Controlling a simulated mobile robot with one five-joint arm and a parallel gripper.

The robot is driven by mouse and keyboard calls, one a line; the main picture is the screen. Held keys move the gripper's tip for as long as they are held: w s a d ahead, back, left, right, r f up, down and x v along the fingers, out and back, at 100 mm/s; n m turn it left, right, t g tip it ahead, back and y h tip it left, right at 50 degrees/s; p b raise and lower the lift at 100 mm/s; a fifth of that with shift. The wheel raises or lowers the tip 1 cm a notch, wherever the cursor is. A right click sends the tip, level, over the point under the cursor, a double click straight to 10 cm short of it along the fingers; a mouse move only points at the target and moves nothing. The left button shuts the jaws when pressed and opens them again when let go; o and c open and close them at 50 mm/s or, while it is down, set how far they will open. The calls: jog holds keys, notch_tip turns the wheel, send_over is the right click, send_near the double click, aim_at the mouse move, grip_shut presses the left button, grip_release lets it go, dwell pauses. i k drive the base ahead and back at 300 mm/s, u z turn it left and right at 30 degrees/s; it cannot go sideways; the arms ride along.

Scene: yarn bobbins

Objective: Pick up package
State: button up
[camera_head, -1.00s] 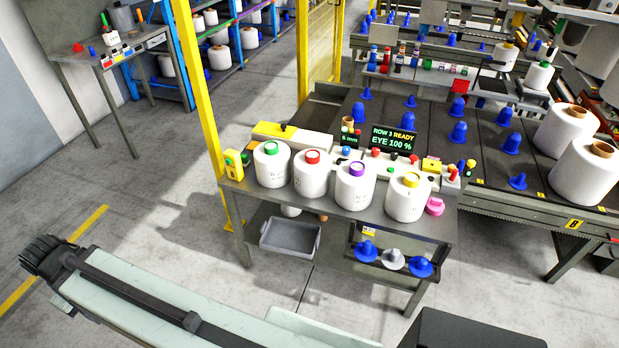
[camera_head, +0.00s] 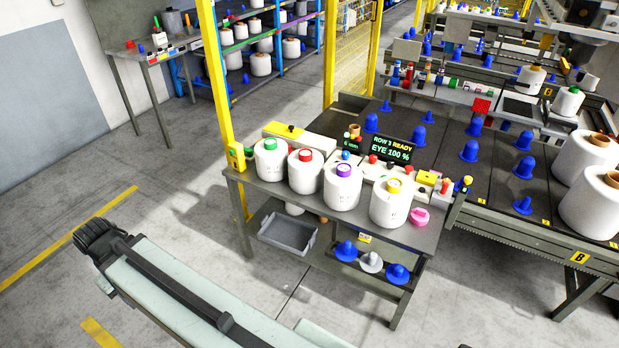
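No object is plainly marked as the package. Several white yarn bobbins stand upright in a row on a grey metal table: one with a green top (camera_head: 270,160), one with a red top (camera_head: 305,172), one with a purple top (camera_head: 342,188) and one with a yellow top (camera_head: 390,205). My arm stretches across the lower left. The dark ribbed part at its far end, my gripper (camera_head: 92,238), hangs over open floor, well left of the table and apart from the bobbins. Its fingers cannot be made out, and nothing shows in it.
The table (camera_head: 290,200) has a grey tray (camera_head: 288,233) and blue cones (camera_head: 347,250) on its lower shelf. A yellow post (camera_head: 214,85) rises at its left corner. A conveyor (camera_head: 500,175) with blue cones and big bobbins lies right. The floor at left is clear.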

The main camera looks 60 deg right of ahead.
aim_at(306, 168)
jog(key=z, duration=0.15)
jog(key=i, duration=0.9)
jog(key=u, duration=0.05)
